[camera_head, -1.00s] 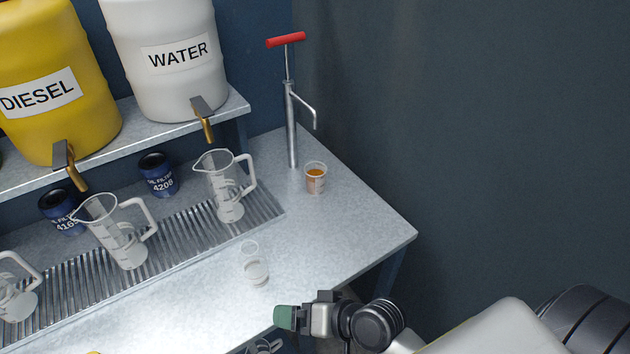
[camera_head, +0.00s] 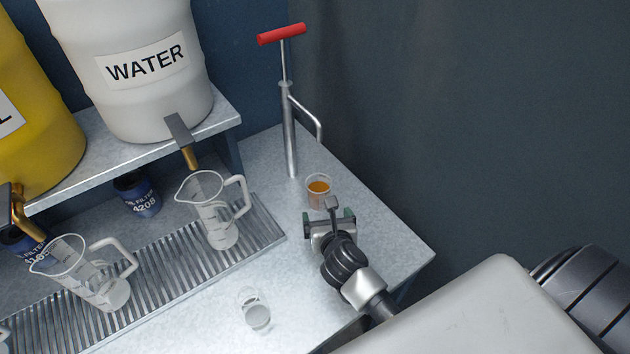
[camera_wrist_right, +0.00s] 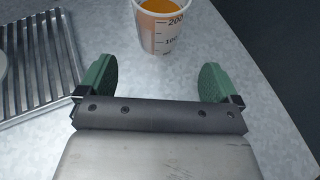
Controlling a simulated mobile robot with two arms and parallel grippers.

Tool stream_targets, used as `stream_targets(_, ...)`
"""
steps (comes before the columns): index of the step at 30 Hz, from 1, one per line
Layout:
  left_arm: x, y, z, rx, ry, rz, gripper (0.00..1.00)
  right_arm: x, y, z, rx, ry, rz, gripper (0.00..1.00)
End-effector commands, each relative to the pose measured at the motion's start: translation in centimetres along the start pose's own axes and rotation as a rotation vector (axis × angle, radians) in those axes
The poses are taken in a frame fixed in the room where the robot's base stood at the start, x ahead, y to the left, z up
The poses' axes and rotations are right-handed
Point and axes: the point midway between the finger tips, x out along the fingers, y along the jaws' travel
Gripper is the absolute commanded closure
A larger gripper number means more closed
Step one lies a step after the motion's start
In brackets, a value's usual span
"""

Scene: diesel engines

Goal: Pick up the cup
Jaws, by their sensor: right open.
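A small clear cup (camera_head: 318,187) with amber liquid stands upright near the back right of the metal bench. In the right wrist view the cup (camera_wrist_right: 158,30) shows measuring marks and stands just ahead of the gap between my fingers. My right gripper (camera_head: 331,216) is open and empty, in front of the cup, with its green finger pads (camera_wrist_right: 157,82) spread wider than the cup and apart from it. A second clear cup (camera_head: 256,312) with clear contents stands nearer the front. My left gripper is out of view.
A hand pump (camera_head: 289,130) with a red handle stands behind the cup. A jug (camera_head: 215,210) on the ribbed drain tray (camera_head: 262,236) is to the left. The bench's right edge (camera_head: 398,214) is close to the gripper; bare bench lies between tray and gripper.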

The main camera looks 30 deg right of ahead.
Motion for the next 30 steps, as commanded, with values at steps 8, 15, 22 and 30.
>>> stream_targets(8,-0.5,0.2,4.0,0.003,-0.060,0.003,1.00,4.1,0.0,0.0,0.002,0.003,-0.002,0.06)
stream_targets(15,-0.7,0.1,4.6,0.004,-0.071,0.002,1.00,5.8,0.0,0.0,0.001,0.002,-0.002,0.06)
stream_targets(22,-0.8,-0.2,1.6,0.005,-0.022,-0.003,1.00,8.7,0.2,0.0,0.001,0.003,-0.002,0.06)
stream_targets(30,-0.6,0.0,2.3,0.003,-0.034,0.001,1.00,10.5,0.1,-0.1,0.001,0.003,-0.001,0.06)
